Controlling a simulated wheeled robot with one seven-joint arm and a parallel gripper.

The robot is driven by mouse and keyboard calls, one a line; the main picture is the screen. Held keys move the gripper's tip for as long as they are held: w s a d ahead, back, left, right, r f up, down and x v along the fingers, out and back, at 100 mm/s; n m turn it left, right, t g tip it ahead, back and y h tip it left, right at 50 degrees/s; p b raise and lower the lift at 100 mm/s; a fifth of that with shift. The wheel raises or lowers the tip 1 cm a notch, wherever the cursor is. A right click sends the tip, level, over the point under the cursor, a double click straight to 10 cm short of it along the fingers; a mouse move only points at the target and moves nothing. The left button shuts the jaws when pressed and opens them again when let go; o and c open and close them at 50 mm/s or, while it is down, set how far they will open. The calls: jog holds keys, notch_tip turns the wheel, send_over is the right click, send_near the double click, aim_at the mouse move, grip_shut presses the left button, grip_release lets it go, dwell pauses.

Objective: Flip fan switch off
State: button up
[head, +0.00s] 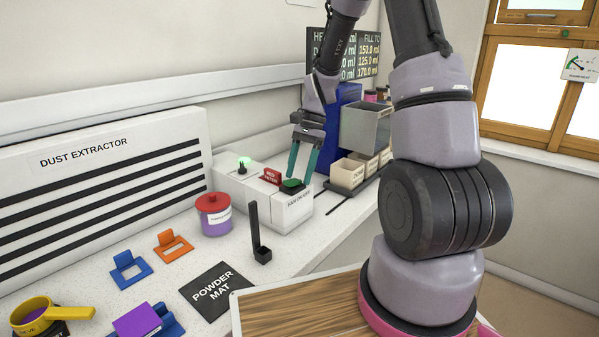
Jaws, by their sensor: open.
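A white control box (262,205) stands on the counter right of the dust extractor. Its front carries a label that seems to begin with "FAN ON". On its top are a green switch piece (292,186) near the front right end, a red tag (271,177), and a small dark knob (242,169) with a lit green lamp (245,160) at the left. My gripper (300,177) points down with two teal fingers spread apart, nothing between them. Its tips appear close above or behind the green piece; contact cannot be told. Which way the switch is set is too small to tell.
The dust extractor (100,160) lines the wall. A purple jar with red lid (214,214) and a black upright post (256,230) stand left of and before the box. Cream bins (348,172) and a grey cabinet (365,127) are behind right. A powder mat (219,290) lies in front.

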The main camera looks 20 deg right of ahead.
grip_shut()
jog(key=shift+s+a+r+t+h, duration=0.2)
jog(key=shift+a+t+h, duration=0.15)
jog(key=shift+h, duration=0.25)
jog(key=shift+s+a+r+t+h, duration=0.1)
jog(key=shift+r+t+h, duration=0.05)
jog(key=shift+t+h, duration=0.45)
jog(key=shift+s+a+r+t+h, duration=0.1)
jog(key=shift+t+h, duration=0.25)
jog(key=shift+h, duration=0.45)
grip_release()
jog(key=shift+r, duration=0.1)
